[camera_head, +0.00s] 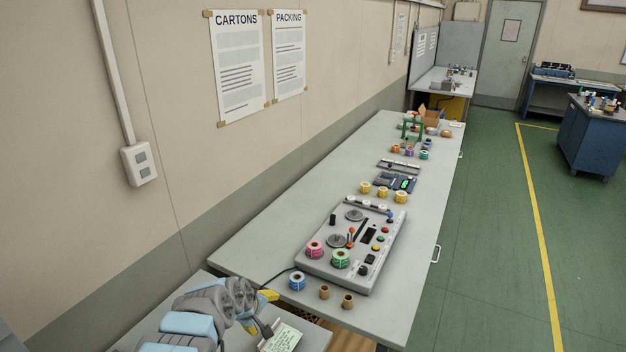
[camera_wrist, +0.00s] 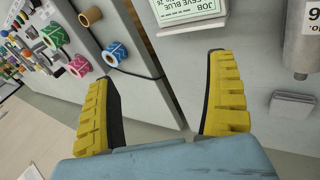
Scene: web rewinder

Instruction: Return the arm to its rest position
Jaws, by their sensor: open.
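My gripper (camera_wrist: 165,95) is open, with its two yellow ridged fingers spread apart and nothing between them in the wrist view. In the head view my gripper (camera_head: 264,306) is at the lower left, near the front end of the long grey table (camera_head: 272,235). A job card (camera_wrist: 188,12) with green print lies just beyond the fingertips in the wrist view; the card also shows in the head view (camera_head: 283,338), right of my gripper. Part of my gripper is hidden behind my arm in the head view.
The rewinder panel (camera_head: 345,272) stands on the long table with pink and green rolls on it. A blue roll (camera_head: 297,281) and two brown cores (camera_head: 324,292) stand near its front. The green floor aisle (camera_head: 480,250) is clear.

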